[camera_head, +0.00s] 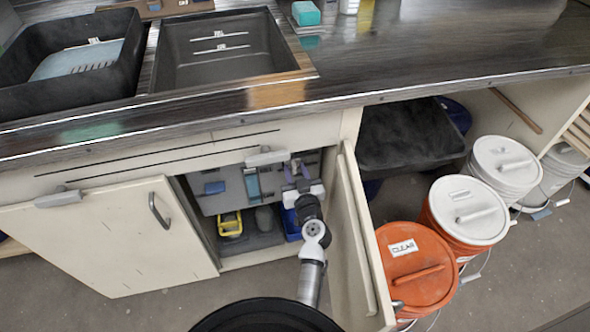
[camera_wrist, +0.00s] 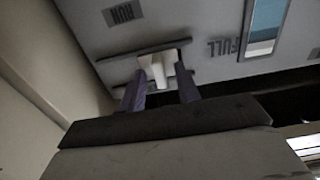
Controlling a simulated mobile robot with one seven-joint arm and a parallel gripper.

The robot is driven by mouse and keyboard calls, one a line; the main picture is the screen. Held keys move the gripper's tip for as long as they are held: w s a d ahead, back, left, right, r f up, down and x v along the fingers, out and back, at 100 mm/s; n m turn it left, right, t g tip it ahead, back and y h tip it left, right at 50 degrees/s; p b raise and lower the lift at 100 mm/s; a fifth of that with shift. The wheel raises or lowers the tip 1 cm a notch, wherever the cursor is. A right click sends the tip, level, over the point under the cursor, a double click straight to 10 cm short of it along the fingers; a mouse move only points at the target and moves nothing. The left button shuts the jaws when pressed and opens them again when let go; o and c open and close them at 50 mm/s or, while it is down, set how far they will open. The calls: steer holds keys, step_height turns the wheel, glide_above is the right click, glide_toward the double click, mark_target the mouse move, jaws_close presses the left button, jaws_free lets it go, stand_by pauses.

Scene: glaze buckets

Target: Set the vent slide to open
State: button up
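A grey panel (camera_head: 228,197) stands inside the open cabinet under the counter. In the wrist view a pale knob (camera_wrist: 158,72) sticks out from a grey bracket or slide piece on this panel; I take it for the vent slide, though no vent label is readable. My gripper (camera_wrist: 161,84) reaches to the knob, with one purple-grey finger on each side of it. The fingers stand apart; whether they touch the knob is unclear. In the head view my gripper (camera_head: 298,172) is at the panel's right part, and the arm hides the knob's surroundings.
Cabinet doors stand open at left (camera_head: 110,240) and close to my arm's right (camera_head: 355,240). An orange bucket (camera_head: 415,265) and white-lidded buckets (camera_head: 467,208) stand right of it. Labels RUN (camera_wrist: 122,12) and FULL (camera_wrist: 224,48) mark the panel. The counter edge (camera_head: 330,100) overhangs.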

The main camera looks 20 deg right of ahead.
jaws_close()
steer(key=shift+d+r+b, duration=0.15)
steer(key=shift+d+b, duration=1.3)
steer(key=shift+d, duration=0.2)
jaws_free()
steer(key=shift+d, duration=0.1)
